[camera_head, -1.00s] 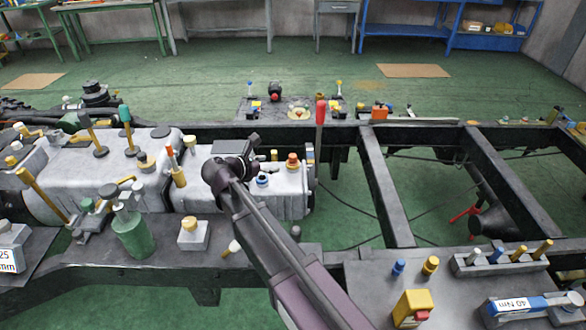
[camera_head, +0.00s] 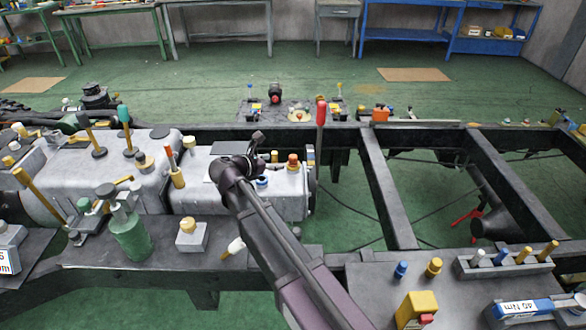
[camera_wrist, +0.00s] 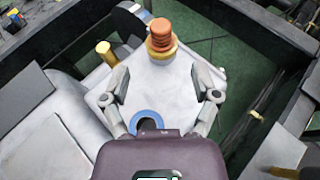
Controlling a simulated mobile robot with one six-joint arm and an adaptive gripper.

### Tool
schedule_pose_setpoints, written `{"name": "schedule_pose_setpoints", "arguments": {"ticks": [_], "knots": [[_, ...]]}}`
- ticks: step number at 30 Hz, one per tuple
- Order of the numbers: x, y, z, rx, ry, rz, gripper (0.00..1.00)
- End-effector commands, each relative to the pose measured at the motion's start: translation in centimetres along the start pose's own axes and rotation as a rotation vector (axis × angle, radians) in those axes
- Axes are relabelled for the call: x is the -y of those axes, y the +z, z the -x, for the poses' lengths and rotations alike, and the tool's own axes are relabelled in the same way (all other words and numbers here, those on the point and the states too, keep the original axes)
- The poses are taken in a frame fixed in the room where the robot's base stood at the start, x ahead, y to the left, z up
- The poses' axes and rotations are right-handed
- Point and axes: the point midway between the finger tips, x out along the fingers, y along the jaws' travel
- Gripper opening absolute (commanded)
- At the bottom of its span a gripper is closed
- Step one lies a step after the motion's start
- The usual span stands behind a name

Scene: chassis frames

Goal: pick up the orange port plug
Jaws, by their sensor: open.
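The orange port plug (camera_wrist: 161,33) stands upright on the grey-white housing, on a yellowish base, near the top of the wrist view. It also shows in the head view (camera_head: 293,160), just right of my gripper. My gripper (camera_wrist: 164,92) is open and empty. Its two fingers are spread on either side below the plug in the wrist view, and the plug lies beyond the fingertips, apart from them. In the head view my gripper (camera_head: 256,145) is over the housing, left of the plug, and its fingers are partly hidden.
A blue ring with a dark hole (camera_wrist: 148,119) lies on the housing below the plug. A yellow peg (camera_wrist: 106,50) stands to its left. A tall red-handled tool (camera_head: 320,125) stands right of the plug. Black frame rails (camera_head: 385,185) border open gaps.

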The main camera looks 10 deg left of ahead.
Motion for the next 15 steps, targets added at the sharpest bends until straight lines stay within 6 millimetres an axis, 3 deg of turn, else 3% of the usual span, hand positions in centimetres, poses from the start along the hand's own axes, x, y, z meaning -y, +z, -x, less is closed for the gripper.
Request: {"name": "schedule_pose_setpoints", "arguments": {"ticks": [6,15], "knots": [[-0.1,-0.2,-3.2,0.000,0.000,0.000,0.79],[0.0,0.0,-4.2,0.000,0.001,0.000,0.79]]}}
